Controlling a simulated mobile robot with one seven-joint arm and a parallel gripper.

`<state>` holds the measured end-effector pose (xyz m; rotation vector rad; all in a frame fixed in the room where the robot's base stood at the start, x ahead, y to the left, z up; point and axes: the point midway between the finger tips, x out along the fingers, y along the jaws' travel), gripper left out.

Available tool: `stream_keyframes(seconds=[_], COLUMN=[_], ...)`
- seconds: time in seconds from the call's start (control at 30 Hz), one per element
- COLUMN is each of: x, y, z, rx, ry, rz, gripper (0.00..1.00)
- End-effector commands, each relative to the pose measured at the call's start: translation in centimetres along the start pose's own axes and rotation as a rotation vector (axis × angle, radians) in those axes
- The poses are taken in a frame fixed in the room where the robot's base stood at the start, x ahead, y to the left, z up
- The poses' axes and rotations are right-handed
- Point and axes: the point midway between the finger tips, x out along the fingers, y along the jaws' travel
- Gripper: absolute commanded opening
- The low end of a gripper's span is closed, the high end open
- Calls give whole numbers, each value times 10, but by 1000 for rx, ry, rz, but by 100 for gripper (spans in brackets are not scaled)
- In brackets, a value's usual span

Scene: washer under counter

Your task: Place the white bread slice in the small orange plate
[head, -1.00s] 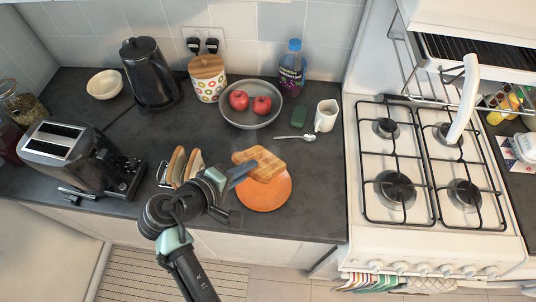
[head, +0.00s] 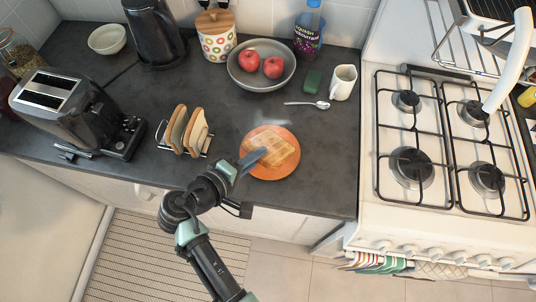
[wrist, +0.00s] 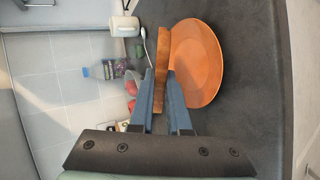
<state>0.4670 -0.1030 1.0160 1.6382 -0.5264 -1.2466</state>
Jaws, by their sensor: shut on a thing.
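My gripper (head: 258,157) is shut on the slice's near left edge. In the wrist view the slice (wrist: 160,70) shows edge-on between my blue fingers (wrist: 161,95), with the orange plate (wrist: 205,60) beside it. I cannot tell whether the slice touches the plate. Part of the plate is hidden under the slice and my gripper.
A rack (head: 161,136) with two bread slices (head: 185,132) stands left of the plate, near a black toaster (head: 85,110). Behind are a grey bowl of apples (head: 262,83), a spoon (head: 308,104) and a white mug (head: 342,84). The stove (head: 445,140) is right.

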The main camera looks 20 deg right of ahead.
Motion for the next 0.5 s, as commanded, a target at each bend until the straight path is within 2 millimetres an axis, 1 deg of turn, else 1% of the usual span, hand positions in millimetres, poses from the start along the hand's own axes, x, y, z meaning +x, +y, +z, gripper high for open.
stream_keyframes(seconds=[0.03,0.2,0.5], x=[7,14,14], y=[-12,-24,-25], z=[0,0,0], rx=[0,0,0], ry=[-1,-2,-1], rz=[0,0,1], gripper=[0,0,0])
